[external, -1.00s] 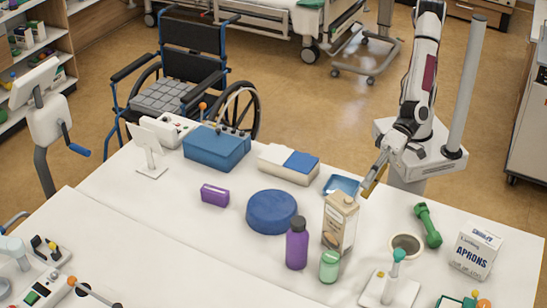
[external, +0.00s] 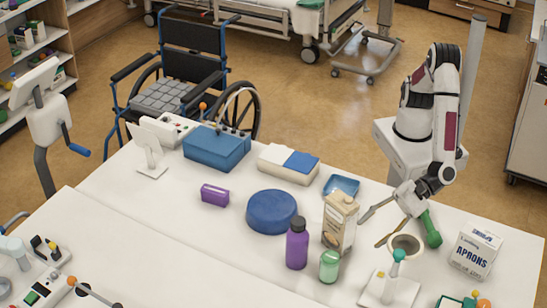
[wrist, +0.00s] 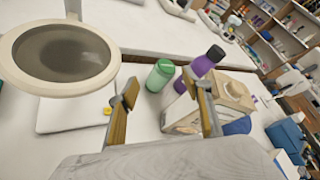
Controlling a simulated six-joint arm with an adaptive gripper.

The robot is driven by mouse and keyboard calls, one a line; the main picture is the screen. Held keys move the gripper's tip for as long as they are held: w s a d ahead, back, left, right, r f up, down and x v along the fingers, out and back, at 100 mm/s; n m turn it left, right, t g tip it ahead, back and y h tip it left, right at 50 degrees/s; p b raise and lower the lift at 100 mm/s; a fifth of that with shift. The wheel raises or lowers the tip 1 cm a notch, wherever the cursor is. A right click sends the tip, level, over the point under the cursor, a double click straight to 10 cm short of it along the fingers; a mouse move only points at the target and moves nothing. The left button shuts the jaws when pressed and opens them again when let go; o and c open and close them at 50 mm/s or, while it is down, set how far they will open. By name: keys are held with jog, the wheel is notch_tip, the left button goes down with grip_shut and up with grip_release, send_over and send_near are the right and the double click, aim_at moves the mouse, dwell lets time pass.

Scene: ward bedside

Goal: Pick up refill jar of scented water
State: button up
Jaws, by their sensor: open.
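The refill jar is most likely the small pale green jar with a green lid (external: 329,266). It stands upright on the white table, in front of a beige carton (external: 340,222) and right of a purple bottle (external: 297,244). My gripper (external: 376,226) is open and empty, to the right of the carton and up and right of the jar. In the wrist view the jar (wrist: 160,75) shows beyond the gap between my fingers (wrist: 160,94), apart from them. The carton (wrist: 222,100) is partly hidden behind my right-hand finger there.
A green dumbbell (external: 430,230), an aprons box (external: 476,252) and a white stand (external: 390,286) are on the right. A blue round tub (external: 272,212) is left of the carton.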

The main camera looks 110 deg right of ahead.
aim_at(337, 268)
jog(key=f+m+h, duration=0.1)
jog(key=f+m, duration=0.1)
jog(key=s+f+m+h, duration=0.1)
jog(key=f+m, duration=0.1)
jog(key=m, duration=0.1)
jog(key=s+a+f+m, duration=0.1)
jog(key=f+m, duration=0.1)
jog(key=m, duration=0.1)
jog(key=shift+s+f+t+h, duration=0.15)
jog(key=shift+f+t+h, duration=0.15)
jog(key=shift+h, duration=0.1)
jog(key=shift+s+d+f+m+h, duration=0.1)
jog(key=shift+s+f+m+h, duration=0.15)
jog(key=shift+f+m, duration=0.35)
jog(key=shift+s+f+m+h, duration=0.15)
jog(key=shift+s+f+m, duration=0.15)
jog(key=shift+m, duration=0.5)
jog(key=shift+w, duration=0.15)
jog(key=shift+w, duration=4.75)
jog(key=shift+w, duration=0.5)
jog(key=shift+r+x, duration=0.15)
jog(key=shift+x, duration=0.9)
jog(key=shift+r+x, duration=0.1)
jog(key=shift+x, duration=1)
jog(key=shift+w, duration=0.1)
jog(key=shift+c, duration=0.3)
